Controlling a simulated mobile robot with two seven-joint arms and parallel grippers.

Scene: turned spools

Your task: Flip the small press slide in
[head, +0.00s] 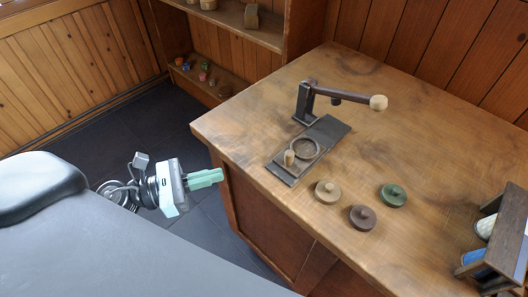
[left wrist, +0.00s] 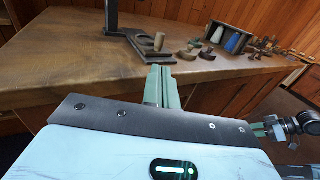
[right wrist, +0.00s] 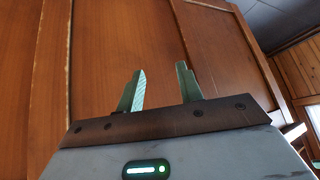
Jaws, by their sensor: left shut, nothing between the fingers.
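The small press stands on the wooden table, with a dark post (head: 304,103) and a lever arm (head: 345,94) ending in a pale round knob (head: 378,102). Its dark slide (head: 283,170) carries a ring (head: 305,148) and an upright wooden peg (head: 289,157). The slide's ring end lies on the side toward the table's near left edge, clear of the lever. My left gripper (head: 212,177) is shut and empty, just off that edge and apart from the slide. In the left wrist view the peg (left wrist: 159,41) shows beyond the shut fingers (left wrist: 160,86). My right gripper (right wrist: 160,88) is open and empty, facing wood panels.
A tan spool (head: 327,191), a brown spool (head: 362,217) and a green spool (head: 393,195) lie right of the slide. A dark wooden rack (head: 501,246) stands at the right. The table's near left edge (head: 212,150) lies between my left gripper and the press.

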